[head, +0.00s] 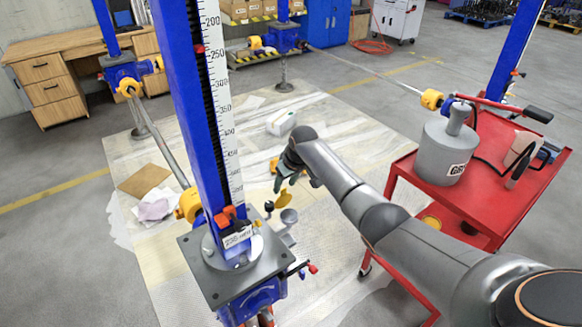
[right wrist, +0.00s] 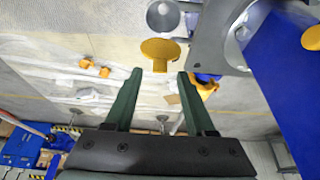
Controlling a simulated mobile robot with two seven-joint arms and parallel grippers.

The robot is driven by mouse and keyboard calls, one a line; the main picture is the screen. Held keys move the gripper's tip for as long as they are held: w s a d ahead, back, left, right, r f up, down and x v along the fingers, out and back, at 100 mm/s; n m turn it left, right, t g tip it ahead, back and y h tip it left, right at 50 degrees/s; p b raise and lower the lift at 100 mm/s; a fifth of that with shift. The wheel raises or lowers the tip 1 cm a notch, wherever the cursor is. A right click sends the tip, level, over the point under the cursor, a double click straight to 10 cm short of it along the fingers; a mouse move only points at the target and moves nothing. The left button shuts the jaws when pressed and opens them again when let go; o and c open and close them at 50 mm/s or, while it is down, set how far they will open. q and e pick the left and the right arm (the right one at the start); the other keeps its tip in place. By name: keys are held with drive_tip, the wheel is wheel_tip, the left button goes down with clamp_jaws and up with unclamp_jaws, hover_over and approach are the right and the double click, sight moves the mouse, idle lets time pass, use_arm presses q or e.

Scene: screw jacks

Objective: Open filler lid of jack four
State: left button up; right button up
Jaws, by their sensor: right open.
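The near jack has a blue column (head: 190,110) with a white scale, on a grey top plate (head: 215,285); I cannot read a jack number. At the plate's right side is a grey round filler cup (head: 289,216), also in the right wrist view (right wrist: 163,15). Its yellow lid (head: 283,199) stands off the cup's mouth, which looks uncovered. In the right wrist view the lid (right wrist: 160,50) is ahead of the fingertips, centred between them and apart from them. My right gripper (head: 285,177) is open and empty, just above the lid. My left gripper is not in view.
A red cart (head: 400,180) with a grey canister (head: 445,152) stands at the right, near my right arm. Other blue jacks (head: 122,75) stand behind, linked by shafts. A white jug (head: 281,122) is on the floor sheet. A wooden desk (head: 60,65) is at the back left.

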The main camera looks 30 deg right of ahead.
drive_tip(key=v, duration=1)
drive_tip(key=shift+r+p, duration=0.25)
drive_tip(key=shift+p, duration=0.2)
